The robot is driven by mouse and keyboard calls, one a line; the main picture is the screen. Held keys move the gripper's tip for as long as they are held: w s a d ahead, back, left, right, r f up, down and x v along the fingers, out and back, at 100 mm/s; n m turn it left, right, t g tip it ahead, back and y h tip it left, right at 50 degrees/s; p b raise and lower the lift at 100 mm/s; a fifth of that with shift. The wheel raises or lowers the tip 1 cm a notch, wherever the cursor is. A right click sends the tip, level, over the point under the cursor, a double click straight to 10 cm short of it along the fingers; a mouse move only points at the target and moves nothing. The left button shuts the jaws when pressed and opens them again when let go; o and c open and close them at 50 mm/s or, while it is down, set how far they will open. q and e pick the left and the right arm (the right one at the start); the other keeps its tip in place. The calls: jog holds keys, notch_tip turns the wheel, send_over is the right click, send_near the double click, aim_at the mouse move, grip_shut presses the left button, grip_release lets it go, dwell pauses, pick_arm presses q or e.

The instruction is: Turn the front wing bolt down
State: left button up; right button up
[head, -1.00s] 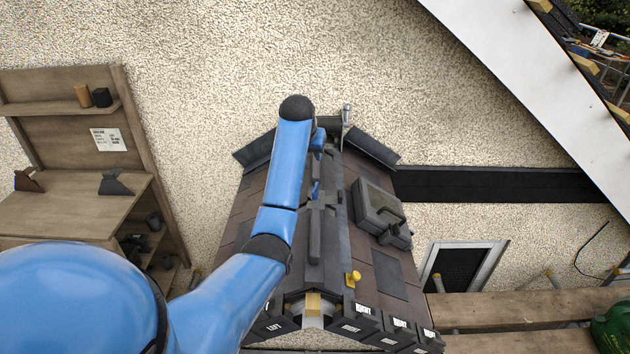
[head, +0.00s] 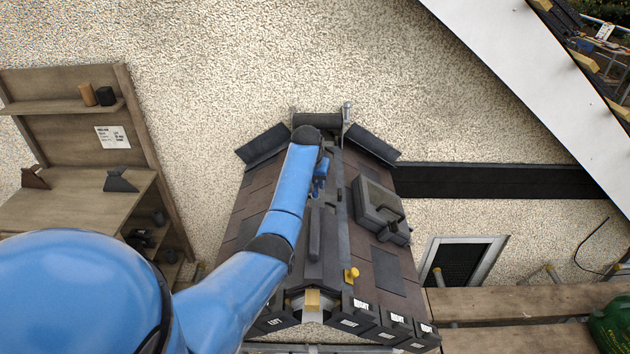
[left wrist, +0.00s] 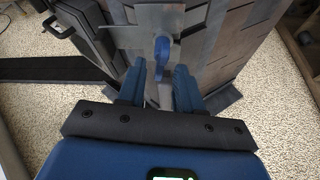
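A blue wing bolt (left wrist: 162,52) stands on a grey metal plate (left wrist: 155,20) on the small roof in the left wrist view. My left gripper (left wrist: 160,85) is open, with its two blue fingers apart. The wing bolt shows in the gap between them, just past the tips; I cannot tell if they touch it. In the head view my left arm reaches over the ridge, and the left gripper (head: 320,178) is partly hidden behind its wrist near the ridge's back half. My right gripper is in neither view.
A yellow knob (head: 351,274) sits at the roof's front right. A dark box-like hatch (head: 380,208) stands on the right slope. Labelled tiles (head: 361,305) line the front edge. A wooden shelf bench (head: 80,205) is at left, planks (head: 530,304) at right.

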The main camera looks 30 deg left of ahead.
pick_arm(q)
jog(key=shift+w+f, duration=0.15)
jog(key=shift+f, duration=0.3)
jog(key=shift+a+f, duration=0.15)
jog(key=shift+f, duration=0.05)
jog(key=shift+r, duration=0.1)
grip_shut()
jog(key=shift+m+h, duration=0.4)
jog(key=shift+m, duration=0.6)
